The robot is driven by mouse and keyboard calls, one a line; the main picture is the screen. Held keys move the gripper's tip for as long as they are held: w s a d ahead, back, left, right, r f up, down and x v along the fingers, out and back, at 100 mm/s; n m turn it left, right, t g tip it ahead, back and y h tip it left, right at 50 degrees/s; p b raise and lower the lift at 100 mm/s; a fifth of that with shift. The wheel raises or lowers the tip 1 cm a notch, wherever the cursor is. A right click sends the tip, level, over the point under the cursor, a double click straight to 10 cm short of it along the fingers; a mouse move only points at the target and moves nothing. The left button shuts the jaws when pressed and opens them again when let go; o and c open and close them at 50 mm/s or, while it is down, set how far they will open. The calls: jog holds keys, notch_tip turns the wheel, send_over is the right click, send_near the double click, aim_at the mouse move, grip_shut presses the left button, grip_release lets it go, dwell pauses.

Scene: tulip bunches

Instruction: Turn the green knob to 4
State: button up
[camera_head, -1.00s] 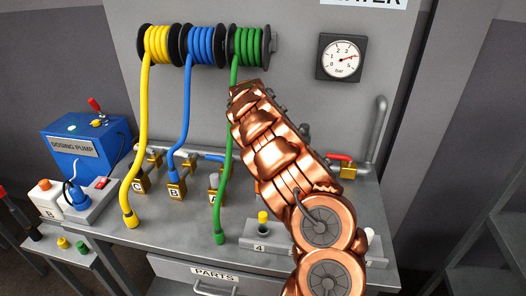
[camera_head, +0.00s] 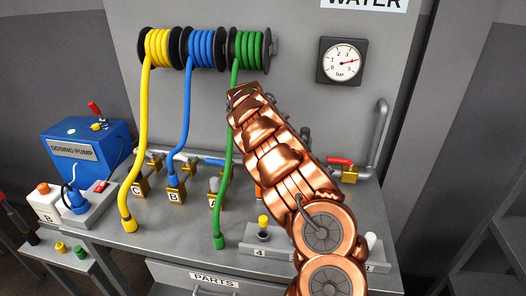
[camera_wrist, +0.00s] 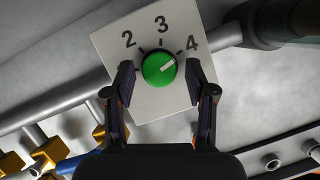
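The green knob (camera_wrist: 159,69) sits on a white square plate (camera_wrist: 150,100) with the numbers 2, 3 and 4 in the wrist view. Its white pointer slants up and right, roughly toward the 4 mark. My gripper (camera_wrist: 160,72) is open, with one dark finger on each side of the knob. A gap shows between each fingertip and the knob, so I see no grip on it. In the head view my copper arm hides the knob and my gripper.
Yellow, blue and green hoses hang from reels (camera_head: 205,48) to the left of my arm. Brass valves (camera_head: 176,192) stand on the bench (camera_head: 130,255). A pressure gauge (camera_head: 341,61) is on the wall panel. Grey pipes (camera_wrist: 70,97) run behind the plate.

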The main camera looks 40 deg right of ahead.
jog(key=shift+o, duration=0.2)
jog(key=shift+r, duration=0.15)
jog(key=v, duration=1.1)
jog(key=shift+r, duration=0.4)
jog(key=shift+a, duration=0.2)
